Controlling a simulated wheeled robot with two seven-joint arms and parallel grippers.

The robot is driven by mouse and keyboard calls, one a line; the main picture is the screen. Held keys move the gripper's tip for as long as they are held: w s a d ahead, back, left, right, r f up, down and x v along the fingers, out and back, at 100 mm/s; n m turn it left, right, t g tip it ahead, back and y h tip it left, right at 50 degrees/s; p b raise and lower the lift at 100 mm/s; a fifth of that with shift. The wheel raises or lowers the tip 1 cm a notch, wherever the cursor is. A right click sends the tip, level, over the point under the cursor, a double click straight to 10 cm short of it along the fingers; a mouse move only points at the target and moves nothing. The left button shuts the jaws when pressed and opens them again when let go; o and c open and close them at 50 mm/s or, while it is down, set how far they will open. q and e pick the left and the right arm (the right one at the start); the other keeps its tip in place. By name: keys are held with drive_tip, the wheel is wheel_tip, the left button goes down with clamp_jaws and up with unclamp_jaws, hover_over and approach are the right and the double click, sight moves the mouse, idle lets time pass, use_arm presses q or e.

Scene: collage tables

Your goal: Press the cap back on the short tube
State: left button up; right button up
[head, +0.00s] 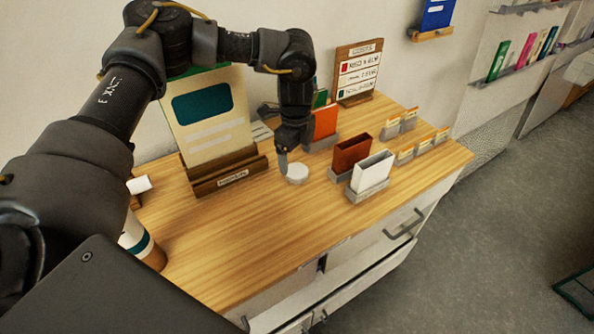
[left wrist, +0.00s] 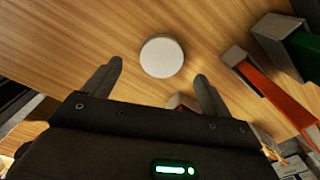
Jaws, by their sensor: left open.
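A flat round white cap (head: 297,173) lies on the wooden tabletop, in front of my left gripper (head: 284,158). In the left wrist view the cap (left wrist: 162,57) lies on the wood just beyond and between the fingertips of the open left gripper (left wrist: 159,78), with nothing held. A tube (head: 138,240) with white, teal and brown bands stands at the table's left side, its upper part hidden by my arm. A small white cylinder-like piece (head: 139,184) shows behind it; I cannot tell which is the short tube. My right gripper is out of view.
A large sign in a wooden stand (head: 230,173) is left of the gripper. A red-brown holder (head: 351,153) and a white holder (head: 371,172) stand right of the cap. An orange-red holder (head: 325,122) is behind. The table's front (head: 250,240) is clear.

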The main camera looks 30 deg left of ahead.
sight(296, 171)
use_arm(q)
drive_tip(key=shift+f, duration=0.2)
wheel_tip(296, 171, down, 4)
drive_tip(key=shift+w+f+p, duration=0.15)
drive_tip(key=shift+p, duration=0.95)
drive_tip(key=shift+f, duration=0.25)
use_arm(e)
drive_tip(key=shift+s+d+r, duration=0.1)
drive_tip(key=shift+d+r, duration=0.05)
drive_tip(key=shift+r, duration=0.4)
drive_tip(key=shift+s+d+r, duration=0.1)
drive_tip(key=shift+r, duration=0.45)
use_arm(q)
drive_tip(key=c, duration=1)
drive_tip(key=shift+r, duration=0.1)
